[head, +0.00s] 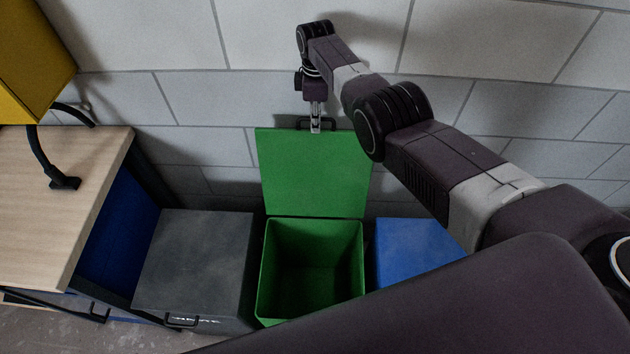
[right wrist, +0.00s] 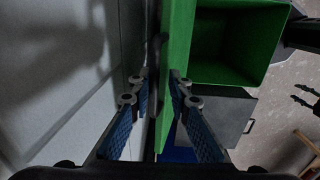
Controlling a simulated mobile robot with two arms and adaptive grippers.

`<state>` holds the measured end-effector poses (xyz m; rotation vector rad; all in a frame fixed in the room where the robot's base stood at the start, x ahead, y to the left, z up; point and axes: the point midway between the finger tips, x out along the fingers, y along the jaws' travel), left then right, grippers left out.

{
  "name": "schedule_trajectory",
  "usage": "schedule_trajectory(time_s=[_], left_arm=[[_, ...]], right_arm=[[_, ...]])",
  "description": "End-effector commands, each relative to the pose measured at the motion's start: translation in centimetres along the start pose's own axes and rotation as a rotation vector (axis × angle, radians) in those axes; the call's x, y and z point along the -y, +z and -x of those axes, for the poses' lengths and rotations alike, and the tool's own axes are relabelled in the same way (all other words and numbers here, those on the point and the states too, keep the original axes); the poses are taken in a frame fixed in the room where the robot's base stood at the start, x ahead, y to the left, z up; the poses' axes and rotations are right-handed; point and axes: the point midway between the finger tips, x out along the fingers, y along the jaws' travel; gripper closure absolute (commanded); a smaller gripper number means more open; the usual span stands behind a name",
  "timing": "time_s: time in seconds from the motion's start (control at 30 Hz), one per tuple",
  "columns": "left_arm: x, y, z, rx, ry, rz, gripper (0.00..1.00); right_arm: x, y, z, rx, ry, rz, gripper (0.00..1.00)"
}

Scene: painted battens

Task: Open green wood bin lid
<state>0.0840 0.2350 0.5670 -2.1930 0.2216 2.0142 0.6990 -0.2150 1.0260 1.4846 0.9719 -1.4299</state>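The green bin (head: 300,270) stands between a grey bin and a blue bin, and its inside is open to view. Its green lid (head: 315,172) stands upright at the back, near the wall, with a dark handle (head: 335,124) at its top edge. My right gripper (head: 316,128) is at that edge beside the handle. In the right wrist view its two fingers (right wrist: 160,80) are apart, with the lid's edge and the handle (right wrist: 156,50) between or just beyond them. I cannot tell whether they touch. My left gripper is not in the head view.
The grey bin (head: 195,262) and blue bin (head: 415,248) have closed lids. A wooden-topped bench (head: 60,200) stands at the left, with a yellow object (head: 30,60) above it. The block wall is close behind the lid. A dark pronged shape at the right wrist view's right edge is unclear.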

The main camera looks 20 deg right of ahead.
Motion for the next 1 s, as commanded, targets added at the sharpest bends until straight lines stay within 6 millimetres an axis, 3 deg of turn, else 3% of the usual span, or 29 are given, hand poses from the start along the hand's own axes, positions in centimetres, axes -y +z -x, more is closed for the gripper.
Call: schedule_trajectory(time_s=[0.27, 0.47, 0.73, 1.0], left_arm=[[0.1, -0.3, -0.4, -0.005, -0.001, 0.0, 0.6], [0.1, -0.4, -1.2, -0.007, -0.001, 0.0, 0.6], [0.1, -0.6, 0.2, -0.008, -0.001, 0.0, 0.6], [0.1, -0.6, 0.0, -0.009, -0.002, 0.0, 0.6]], right_arm=[[-0.1, 0.0, 0.6, -0.001, 0.001, 0.0, 0.83], [0.0, 0.0, 2.5, -0.001, 0.002, 0.0, 0.83], [0.0, 0.0, 5.7, 0.0, 0.0, 0.0, 0.83], [0.0, 0.0, 7.7, 0.0, 0.0, 0.0, 0.83]])
